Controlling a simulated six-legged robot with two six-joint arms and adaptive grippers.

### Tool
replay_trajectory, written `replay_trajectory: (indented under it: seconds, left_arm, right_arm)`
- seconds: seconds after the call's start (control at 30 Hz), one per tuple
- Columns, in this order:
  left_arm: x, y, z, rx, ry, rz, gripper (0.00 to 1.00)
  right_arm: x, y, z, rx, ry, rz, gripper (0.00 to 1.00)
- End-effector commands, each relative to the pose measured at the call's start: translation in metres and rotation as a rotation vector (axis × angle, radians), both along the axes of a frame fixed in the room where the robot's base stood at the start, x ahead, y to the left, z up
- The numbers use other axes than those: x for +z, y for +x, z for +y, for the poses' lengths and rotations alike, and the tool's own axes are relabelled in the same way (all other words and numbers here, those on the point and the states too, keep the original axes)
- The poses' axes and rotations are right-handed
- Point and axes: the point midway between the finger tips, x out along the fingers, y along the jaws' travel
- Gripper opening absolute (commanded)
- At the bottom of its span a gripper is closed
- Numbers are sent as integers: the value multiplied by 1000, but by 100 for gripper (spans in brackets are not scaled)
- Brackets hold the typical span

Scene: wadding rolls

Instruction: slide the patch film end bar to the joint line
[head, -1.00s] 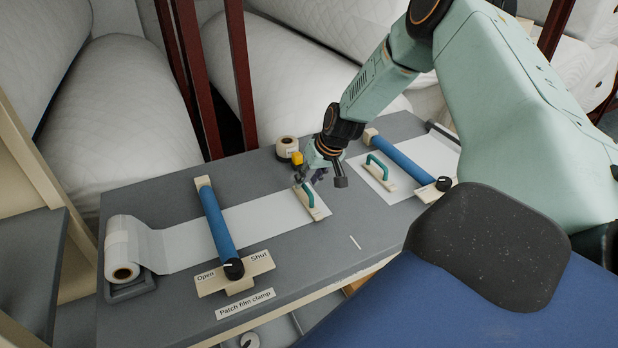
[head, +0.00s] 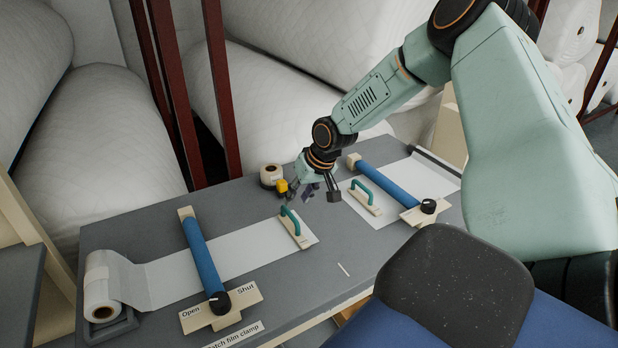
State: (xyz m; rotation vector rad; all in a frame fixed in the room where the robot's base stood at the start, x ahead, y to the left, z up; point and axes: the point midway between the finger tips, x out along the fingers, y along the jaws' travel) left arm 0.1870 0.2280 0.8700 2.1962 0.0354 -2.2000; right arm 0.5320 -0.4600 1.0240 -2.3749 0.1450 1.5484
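The patch film end bar (head: 298,232) is a pale bar with a teal handle (head: 288,215), fixed at the right end of the left white film (head: 255,241). This film runs from a roll (head: 103,290) under the blue patch film clamp (head: 205,258). The clamp's knob (head: 221,303) has its white mark towards the "Open" side. A short white line (head: 343,269) on the grey table, right of the bar, may mark the joint line. My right gripper (head: 313,195) is open and empty, above and behind the handle, apart from it. My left gripper is out of view.
A second film (head: 372,216) on the right has its own end bar (head: 366,196) with a teal handle and a blue clamp (head: 388,182). A tape roll (head: 271,176) and a yellow item (head: 281,186) stand behind my gripper.

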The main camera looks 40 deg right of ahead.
Motion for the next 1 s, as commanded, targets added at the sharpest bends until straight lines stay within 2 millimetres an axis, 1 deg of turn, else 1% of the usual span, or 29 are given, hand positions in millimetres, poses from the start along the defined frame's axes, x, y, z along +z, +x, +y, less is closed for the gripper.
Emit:
replay_trajectory:
  seconds: [0.03, 0.5, 0.7, 1.0]
  left_arm:
    - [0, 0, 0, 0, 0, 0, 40]
    - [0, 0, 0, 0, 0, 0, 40]
    - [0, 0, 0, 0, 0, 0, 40]
    - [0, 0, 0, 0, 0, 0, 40]
  right_arm:
    - [6, -1, 0, -1, 4, -4, 36]
    - [51, -22, -5, -1, 4, -6, 36]
    - [62, -28, -6, -1, 1, -3, 36]
    - [64, -29, -6, -2, -1, -2, 36]
